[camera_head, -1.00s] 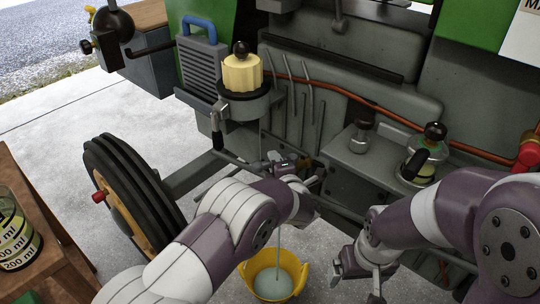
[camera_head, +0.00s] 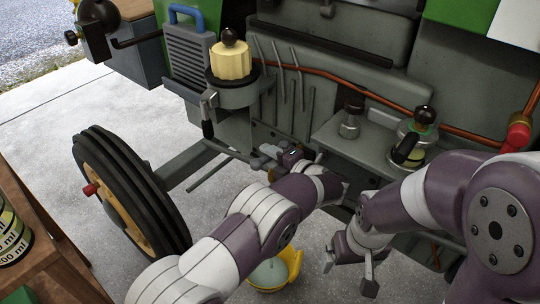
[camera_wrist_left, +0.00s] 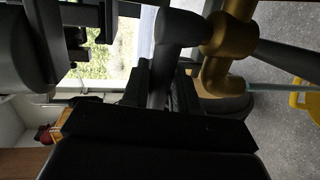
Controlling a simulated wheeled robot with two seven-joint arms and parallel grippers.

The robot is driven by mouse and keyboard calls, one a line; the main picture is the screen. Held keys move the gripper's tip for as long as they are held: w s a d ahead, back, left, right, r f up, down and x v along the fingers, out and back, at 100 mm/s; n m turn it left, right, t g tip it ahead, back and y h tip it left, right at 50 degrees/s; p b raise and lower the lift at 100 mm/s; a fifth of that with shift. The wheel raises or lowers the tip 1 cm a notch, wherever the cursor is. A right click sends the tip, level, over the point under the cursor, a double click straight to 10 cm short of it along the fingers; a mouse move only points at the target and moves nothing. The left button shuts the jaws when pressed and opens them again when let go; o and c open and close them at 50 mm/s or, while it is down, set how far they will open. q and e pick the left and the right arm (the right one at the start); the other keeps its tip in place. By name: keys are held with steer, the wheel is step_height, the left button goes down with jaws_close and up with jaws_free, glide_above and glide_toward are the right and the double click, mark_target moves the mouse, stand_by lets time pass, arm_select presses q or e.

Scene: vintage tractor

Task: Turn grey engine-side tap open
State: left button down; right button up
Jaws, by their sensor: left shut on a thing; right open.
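In the left wrist view, the jaws of my left gripper (camera_wrist_left: 160,95) are shut on a grey lever (camera_wrist_left: 178,28). The lever sits beside a brass tap body (camera_wrist_left: 229,35) with a bent spout. A thin pale stream (camera_wrist_left: 270,87) runs from near the spout towards the yellow bucket (camera_wrist_left: 304,97). In the head view my left gripper (camera_head: 272,158) is at the engine's lower side, and my arm hides most of the tap. The yellow bucket (camera_head: 294,264) stands on the floor, partly behind my left arm. My right gripper (camera_head: 349,270) is open and empty, right of the bucket.
The tractor's engine side (camera_head: 340,60) fills the back, with a yellow-topped filter (camera_head: 231,62) and an orange pipe (camera_head: 385,97). A front wheel (camera_head: 130,195) stands at left. A wooden table (camera_head: 35,235) with a labelled container is at far left.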

arm_select(q)
steer(key=c, duration=1)
jaws_free()
steer(key=shift+w+a, duration=0.1)
